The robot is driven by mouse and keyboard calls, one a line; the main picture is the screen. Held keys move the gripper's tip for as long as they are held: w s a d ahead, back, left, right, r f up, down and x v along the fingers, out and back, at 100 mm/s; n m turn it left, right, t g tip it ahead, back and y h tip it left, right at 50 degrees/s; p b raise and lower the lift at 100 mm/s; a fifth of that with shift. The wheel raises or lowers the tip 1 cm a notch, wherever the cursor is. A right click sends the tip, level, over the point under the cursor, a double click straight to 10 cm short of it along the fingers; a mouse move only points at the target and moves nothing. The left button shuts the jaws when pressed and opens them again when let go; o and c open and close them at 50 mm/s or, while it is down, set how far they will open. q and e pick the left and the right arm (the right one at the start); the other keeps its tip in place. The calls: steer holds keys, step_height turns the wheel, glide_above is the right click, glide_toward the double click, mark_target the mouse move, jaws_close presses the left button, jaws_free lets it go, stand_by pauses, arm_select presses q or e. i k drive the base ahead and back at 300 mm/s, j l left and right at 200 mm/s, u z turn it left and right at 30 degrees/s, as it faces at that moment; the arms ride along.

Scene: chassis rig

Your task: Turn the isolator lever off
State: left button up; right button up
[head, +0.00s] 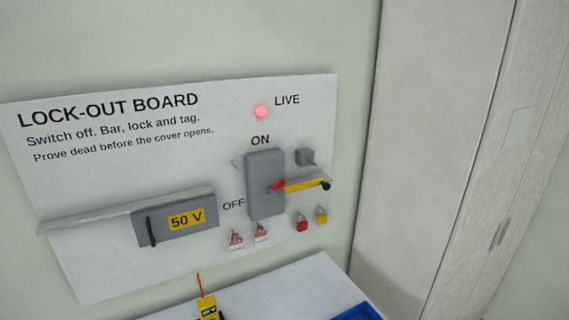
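The isolator is an upright grey box (262,200) on the white lock-out board, in the head view. ON is printed above it and OFF at its lower left. A short red piece (277,186) shows at the box's right side, and a yellow bar (304,184) with a black knob (325,185) runs right from there. I cannot tell for sure which of these is the lever, or its exact position. The LIVE lamp (261,111) glows red. Neither of my grippers is in view.
A grey cover marked 50 V (180,218) with a black handle is left of the isolator. Red and yellow padlocks (302,223) and tags (236,239) hang below. A yellow tester (208,308) lies on the white shelf (285,290), near a blue tray (358,313).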

mark_target(281, 183)
steer(key=i+j+z, duration=0.2)
steer(key=i+j+u, duration=0.1)
steer(key=i+u, duration=0.3)
steer(key=i+l+u, duration=0.1)
steer(key=i+u, duration=0.35)
steer(key=i, duration=0.1)
